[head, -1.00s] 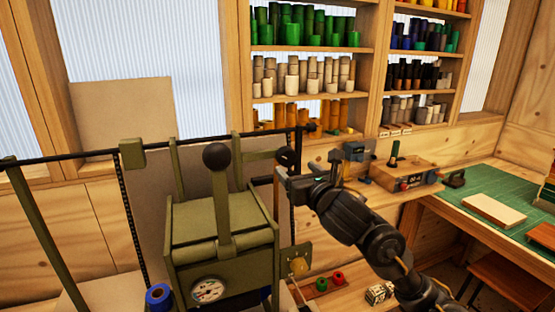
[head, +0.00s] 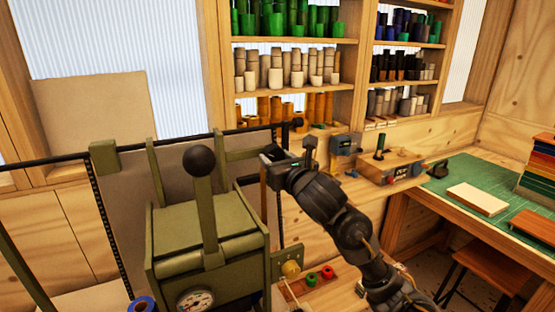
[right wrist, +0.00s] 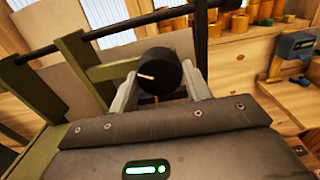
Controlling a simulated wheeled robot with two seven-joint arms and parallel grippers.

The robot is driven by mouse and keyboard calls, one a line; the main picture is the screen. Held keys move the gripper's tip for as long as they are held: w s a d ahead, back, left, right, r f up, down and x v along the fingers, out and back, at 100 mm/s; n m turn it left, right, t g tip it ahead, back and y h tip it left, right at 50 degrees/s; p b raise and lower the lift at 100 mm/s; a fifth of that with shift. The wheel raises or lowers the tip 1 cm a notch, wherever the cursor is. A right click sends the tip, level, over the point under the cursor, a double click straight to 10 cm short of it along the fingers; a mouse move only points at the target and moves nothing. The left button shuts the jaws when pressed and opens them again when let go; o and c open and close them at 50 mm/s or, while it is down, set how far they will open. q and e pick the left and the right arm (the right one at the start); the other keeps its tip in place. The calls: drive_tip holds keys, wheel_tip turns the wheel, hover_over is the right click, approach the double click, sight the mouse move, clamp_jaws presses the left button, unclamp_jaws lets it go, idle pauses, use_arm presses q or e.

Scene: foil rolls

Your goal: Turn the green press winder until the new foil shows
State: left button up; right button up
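The olive-green press (head: 205,230) stands at the left centre in the head view, with a ball-topped lever (head: 199,161) upright at its front. My right gripper (head: 272,155) is at the press's right upper side, by the end of its green arm. In the right wrist view, the black round winder knob (right wrist: 160,72) with a light mark sits between my right gripper's (right wrist: 160,80) two pale fingers. They flank it closely on both sides, so they look shut on it. In the head view the knob is mostly hidden by the gripper. My left gripper is not in view.
A long black bar (right wrist: 80,45) runs behind the knob. A brass knob (head: 291,269) juts from the press's right side. A small tray with red and green rolls (head: 312,279) lies below my right arm. A green-matted bench (head: 470,178) stands at the right, with shelves behind.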

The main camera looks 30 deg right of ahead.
drive_tip(key=c, duration=0.3)
drive_tip(key=m, duration=0.4)
drive_tip(key=shift+m, duration=0.4)
drive_tip(key=m, duration=0.4)
drive_tip(key=shift+a+m, duration=0.1)
drive_tip(key=shift+m, duration=0.2)
drive_tip(key=m, duration=0.5)
drive_tip(key=shift+r+m, duration=0.1)
drive_tip(key=shift+m, duration=0.2)
drive_tip(key=m, duration=0.4)
drive_tip(key=shift+m, duration=0.3)
